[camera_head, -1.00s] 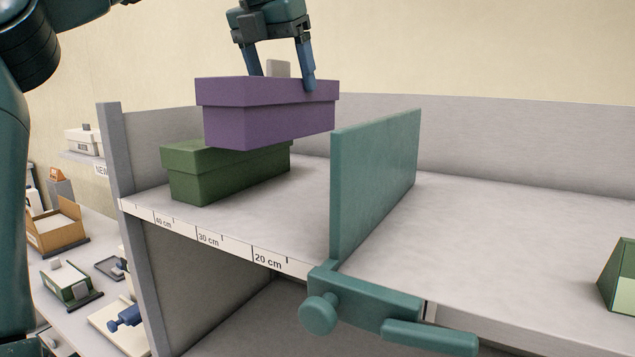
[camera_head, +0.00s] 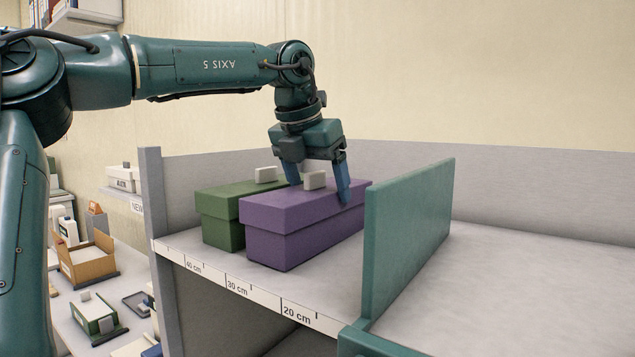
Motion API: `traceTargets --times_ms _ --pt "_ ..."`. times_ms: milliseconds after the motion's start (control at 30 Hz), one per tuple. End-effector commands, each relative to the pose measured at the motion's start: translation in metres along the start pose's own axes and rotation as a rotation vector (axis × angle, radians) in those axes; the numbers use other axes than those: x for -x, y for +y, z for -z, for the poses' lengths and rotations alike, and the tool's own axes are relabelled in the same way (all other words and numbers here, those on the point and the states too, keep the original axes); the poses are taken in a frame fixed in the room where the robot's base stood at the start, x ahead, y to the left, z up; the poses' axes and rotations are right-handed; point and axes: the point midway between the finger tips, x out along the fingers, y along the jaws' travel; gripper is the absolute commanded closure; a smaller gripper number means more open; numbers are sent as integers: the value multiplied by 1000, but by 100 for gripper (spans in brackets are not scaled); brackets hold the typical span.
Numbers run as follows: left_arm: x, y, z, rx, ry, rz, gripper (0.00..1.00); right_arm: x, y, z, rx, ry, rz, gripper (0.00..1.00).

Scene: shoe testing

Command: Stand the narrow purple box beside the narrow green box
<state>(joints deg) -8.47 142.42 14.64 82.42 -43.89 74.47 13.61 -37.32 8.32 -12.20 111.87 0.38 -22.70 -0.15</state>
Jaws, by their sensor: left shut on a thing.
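The narrow purple box (camera_head: 305,222) stands on the grey shelf, right beside the narrow green box (camera_head: 222,215). Any gap between them is too small to tell. Each has a light block on its lid. My left gripper (camera_head: 320,185) is over the purple box, its blue fingers pointing down on either side of the purple lid's light block (camera_head: 315,180), shut on that block. The back of the green box is partly hidden behind the purple box. My right gripper is not in view.
A teal divider (camera_head: 410,235) stands upright just right of the purple box. Beyond it the shelf (camera_head: 520,285) is bare. A grey side wall (camera_head: 153,195) closes the left end. A lower table at left holds an open brown box (camera_head: 88,262) and other items.

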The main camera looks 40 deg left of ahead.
Motion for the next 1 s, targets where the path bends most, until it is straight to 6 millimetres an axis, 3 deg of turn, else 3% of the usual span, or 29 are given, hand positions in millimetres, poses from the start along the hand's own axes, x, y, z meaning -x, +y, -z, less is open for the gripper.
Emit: traceTargets --times_ms 67,100,367,733,1000 --pt "0 0 0 0 1 0 54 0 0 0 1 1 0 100" --pt "-1 0 0 0 3 0 21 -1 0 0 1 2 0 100" --pt "-1 0 0 0 3 0 0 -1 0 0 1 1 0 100" --pt "10 0 -1 1 -1 -1 0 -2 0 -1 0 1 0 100" --pt "65 0 -1 0 -3 -1 0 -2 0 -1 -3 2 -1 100"
